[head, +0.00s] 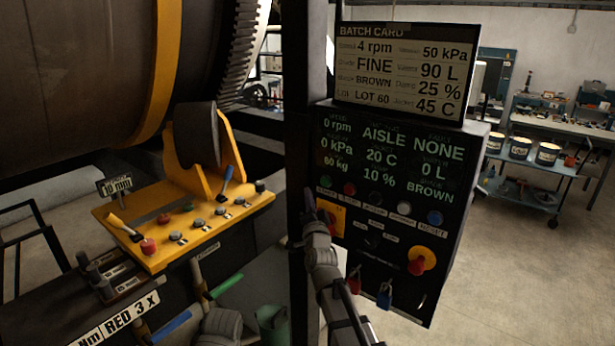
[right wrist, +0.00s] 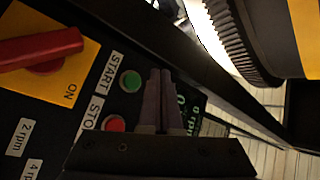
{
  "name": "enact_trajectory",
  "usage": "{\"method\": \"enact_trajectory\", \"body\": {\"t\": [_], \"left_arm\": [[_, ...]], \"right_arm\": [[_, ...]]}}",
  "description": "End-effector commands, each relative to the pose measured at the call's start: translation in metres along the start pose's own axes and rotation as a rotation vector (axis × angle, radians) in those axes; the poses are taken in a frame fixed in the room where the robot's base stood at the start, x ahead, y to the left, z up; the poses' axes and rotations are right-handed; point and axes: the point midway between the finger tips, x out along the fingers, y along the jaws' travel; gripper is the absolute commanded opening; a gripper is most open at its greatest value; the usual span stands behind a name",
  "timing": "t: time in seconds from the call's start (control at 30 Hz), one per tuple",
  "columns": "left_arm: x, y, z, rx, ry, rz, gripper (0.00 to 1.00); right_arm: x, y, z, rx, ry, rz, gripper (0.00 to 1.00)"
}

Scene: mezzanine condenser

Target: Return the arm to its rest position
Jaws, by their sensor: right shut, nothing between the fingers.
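My right arm reaches up from the bottom in the head view. Its right gripper (head: 309,200) is at the left edge of the black control panel (head: 390,265), near the yellow switch plate. In the right wrist view the right gripper (right wrist: 160,85) has its two purple-grey fingers together with nothing between them. The fingers lie beside the green START button (right wrist: 130,81) and the red STOP button (right wrist: 115,124). I cannot tell whether they touch the panel. My left gripper is not in view.
A dark post (head: 303,100) stands just left of the panel. A yellow console (head: 185,225) with levers and buttons is at left, below a large drum (head: 80,60). A batch card (head: 405,70) tops the panel. A cart (head: 525,192) with cans stands at right; floor there is clear.

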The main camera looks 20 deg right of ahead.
Motion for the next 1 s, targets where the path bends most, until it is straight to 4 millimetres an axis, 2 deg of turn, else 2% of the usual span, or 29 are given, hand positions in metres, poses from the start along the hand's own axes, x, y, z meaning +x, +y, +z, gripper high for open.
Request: {"method": "enact_trajectory", "body": {"t": [0.07, 0.17, 0.27, 0.37, 0.4, 0.47, 0.5, 0.57, 0.6, 0.67, 0.7, 0.8, 0.9, 1.0], "left_arm": [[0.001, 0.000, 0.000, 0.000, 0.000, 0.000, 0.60], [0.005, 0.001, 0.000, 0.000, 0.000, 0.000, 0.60], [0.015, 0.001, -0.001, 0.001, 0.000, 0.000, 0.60], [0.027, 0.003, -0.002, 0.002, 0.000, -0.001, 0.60], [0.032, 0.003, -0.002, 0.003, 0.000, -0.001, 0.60], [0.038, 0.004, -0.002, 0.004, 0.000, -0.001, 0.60], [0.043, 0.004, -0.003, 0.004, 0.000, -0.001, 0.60], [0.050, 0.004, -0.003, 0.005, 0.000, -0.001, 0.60], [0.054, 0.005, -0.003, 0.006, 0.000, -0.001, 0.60], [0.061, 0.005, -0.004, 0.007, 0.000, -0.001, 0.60], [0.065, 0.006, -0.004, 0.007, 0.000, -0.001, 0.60], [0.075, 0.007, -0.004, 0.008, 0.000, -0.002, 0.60], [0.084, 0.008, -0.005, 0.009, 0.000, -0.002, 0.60], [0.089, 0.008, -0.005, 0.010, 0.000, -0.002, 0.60]], "right_arm": [[-0.001, 0.001, 0.002, -0.003, -0.005, 0.002, 0.00], [-0.007, 0.006, 0.022, -0.031, -0.063, 0.024, 0.00], [-0.025, 0.018, 0.068, -0.110, -0.208, 0.079, 0.00], [-0.058, 0.039, 0.128, -0.232, -0.417, 0.154, 0.00], [-0.075, 0.048, 0.150, -0.287, -0.505, 0.183, 0.00], [-0.103, 0.062, 0.181, -0.371, -0.639, 0.226, 0.00], [-0.124, 0.072, 0.199, -0.428, -0.728, 0.254, 0.00], [-0.158, 0.088, 0.223, -0.514, -0.862, 0.295, 0.00], [-0.181, 0.098, 0.236, -0.573, -0.952, 0.321, 0.00], [-0.218, 0.113, 0.251, -0.661, -1.086, 0.360, 0.00], [-0.243, 0.123, 0.258, -0.718, -1.174, 0.386, 0.00], [-0.303, 0.144, 0.267, -0.851, -1.384, 0.447, 0.00], [-0.354, 0.158, 0.263, -0.961, -1.565, 0.504, 0.00], [-0.392, 0.167, 0.255, -1.040, -1.704, 0.551, 0.00]]}}
